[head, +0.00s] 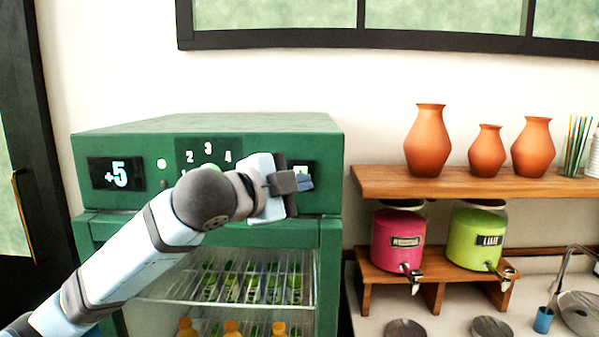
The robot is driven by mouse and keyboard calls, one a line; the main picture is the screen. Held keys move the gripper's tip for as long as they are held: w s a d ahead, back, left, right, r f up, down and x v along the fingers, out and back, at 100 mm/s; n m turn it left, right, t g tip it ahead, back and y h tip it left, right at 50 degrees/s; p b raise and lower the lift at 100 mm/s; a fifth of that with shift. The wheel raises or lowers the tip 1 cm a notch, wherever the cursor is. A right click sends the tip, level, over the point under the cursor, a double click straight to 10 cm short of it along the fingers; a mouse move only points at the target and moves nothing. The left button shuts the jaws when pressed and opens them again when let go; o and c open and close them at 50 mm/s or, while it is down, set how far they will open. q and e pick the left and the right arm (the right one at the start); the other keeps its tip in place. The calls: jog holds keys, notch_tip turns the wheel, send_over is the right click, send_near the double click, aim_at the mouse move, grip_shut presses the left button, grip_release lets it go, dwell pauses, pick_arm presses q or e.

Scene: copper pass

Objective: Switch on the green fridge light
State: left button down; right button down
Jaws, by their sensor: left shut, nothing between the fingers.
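The green fridge (210,130) stands at the left of the head view. Its top panel carries a display (116,174) reading +5, a small pale round button or lamp (161,164), and a dial plate (207,152) with the numbers 2, 3 and 4 showing. My left gripper (304,182) is shut and empty at the right part of the panel. It is in front of a small dark plate (301,168) and partly hides it. I cannot tell whether the fingers touch it. The dial is mostly hidden behind my wrist. My right gripper is not in view.
The fridge's open front shows wire shelves (225,275) with green-labelled packs and orange-capped bottles. To the right, a wooden shelf (470,184) holds three clay vases (428,140). Below stand a pink dispenser (397,238) and a green dispenser (476,236) on a wooden stand.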

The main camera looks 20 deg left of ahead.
pick_arm(q)
jog(key=shift+w+a+r, duration=0.2)
jog(key=shift+w+a, duration=0.05)
jog(key=shift+w, duration=0.5)
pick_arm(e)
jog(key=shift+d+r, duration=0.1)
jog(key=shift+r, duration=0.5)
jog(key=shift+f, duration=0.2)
pick_arm(q)
jog(key=shift+w+r+p, duration=0.1)
jog(key=shift+p, duration=0.3)
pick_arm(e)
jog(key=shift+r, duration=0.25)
pick_arm(q)
jog(key=shift+w+a, duration=0.1)
jog(key=shift+w, duration=0.2)
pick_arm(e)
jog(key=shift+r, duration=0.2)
pick_arm(q)
jog(key=shift+w+a+p, duration=0.1)
jog(key=shift+w+p, duration=0.3)
jog(key=shift+p, duration=0.1)
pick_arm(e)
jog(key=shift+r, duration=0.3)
pick_arm(q)
jog(key=shift+s, duration=0.15)
